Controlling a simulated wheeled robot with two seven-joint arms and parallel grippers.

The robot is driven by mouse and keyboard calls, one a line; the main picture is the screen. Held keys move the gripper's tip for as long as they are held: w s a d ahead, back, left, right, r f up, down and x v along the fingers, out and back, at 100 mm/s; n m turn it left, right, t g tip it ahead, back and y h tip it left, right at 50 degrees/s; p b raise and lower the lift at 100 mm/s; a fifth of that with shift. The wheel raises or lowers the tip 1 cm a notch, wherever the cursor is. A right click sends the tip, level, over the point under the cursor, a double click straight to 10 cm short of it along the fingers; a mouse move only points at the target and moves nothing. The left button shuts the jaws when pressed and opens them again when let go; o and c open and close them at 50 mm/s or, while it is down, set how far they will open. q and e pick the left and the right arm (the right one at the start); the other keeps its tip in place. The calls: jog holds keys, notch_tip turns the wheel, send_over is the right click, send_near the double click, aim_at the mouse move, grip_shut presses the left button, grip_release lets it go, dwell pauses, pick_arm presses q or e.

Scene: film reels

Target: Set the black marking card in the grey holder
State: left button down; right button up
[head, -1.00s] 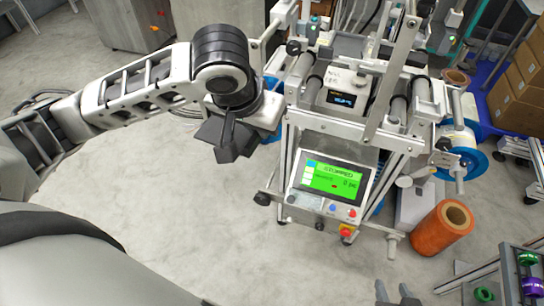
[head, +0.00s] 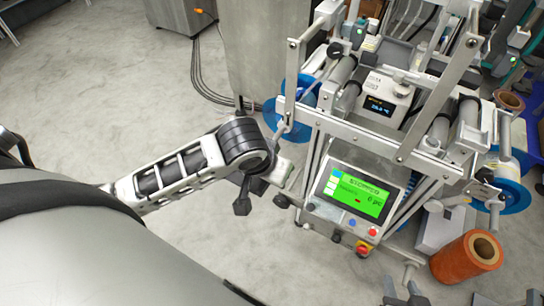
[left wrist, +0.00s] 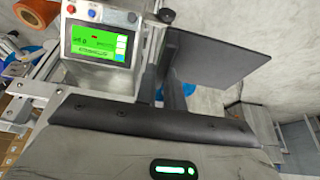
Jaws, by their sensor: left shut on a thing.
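The black marking card (left wrist: 220,62) is a flat dark panel in the left wrist view, with its edge between dark fingers. My left gripper (left wrist: 172,75) is shut on it. In the head view this gripper (head: 243,196) is in front of the machine, left of its green screen, over the floor. The card cannot be told apart clearly from the dark fingers there. My right gripper (head: 403,292) shows only as two fingertips at the bottom edge, apart with nothing seen between them. I cannot make out the grey holder in either view.
A machine frame with rollers stands at right, with a lit green screen (head: 355,194) and red and blue buttons. An orange roll (head: 467,257) stands on the floor at its right. A grey cabinet (head: 265,50) is behind. The floor (head: 250,265) in front is clear.

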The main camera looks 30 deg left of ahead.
pick_arm(q)
jog(key=shift+s+a+f, duration=0.1)
jog(key=shift+s+f, duration=0.05)
jog(key=shift+f, duration=0.15)
jog(key=w+r, duration=0.1)
jog(key=r, duration=0.1)
jog(key=w+r, duration=0.1)
jog(key=r, duration=0.2)
jog(key=w+r, duration=0.1)
jog(key=r, duration=0.1)
jog(key=shift+w+r, duration=0.1)
jog(key=shift+r, duration=0.2)
notch_tip(320, 180, up, 6)
jog(key=shift+w+r, duration=0.2)
jog(key=shift+w, duration=0.1)
